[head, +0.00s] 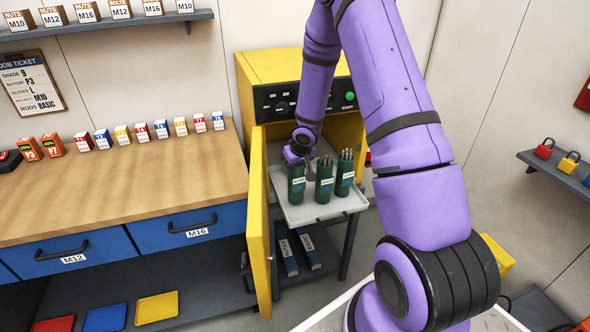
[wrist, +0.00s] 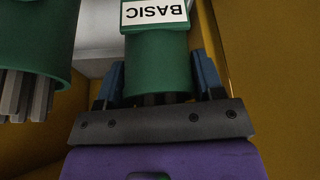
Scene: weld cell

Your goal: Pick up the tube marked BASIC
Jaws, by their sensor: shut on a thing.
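Three dark green tubes with white labels stand in a row at the yellow cabinet. The BASIC tube (wrist: 158,62) shows in the wrist view, its label upside down, between my gripper's two blue fingers. My gripper (head: 297,165) is shut on it, reaching it from the far side of the row. In the head view it is the left tube (head: 296,188), its top partly hidden by my gripper. It looks upright at the tray (head: 318,211); I cannot tell whether its base touches. The middle tube (head: 324,183) and right tube (head: 345,177) hold grey rods.
The yellow cabinet (head: 262,75) surrounds the tray, with its open door (head: 259,235) close on the left. Blue boxes (head: 287,253) lie on the shelf below. A wooden workbench (head: 130,185) stands left. The neighbouring tube (wrist: 38,45) is close beside in the wrist view.

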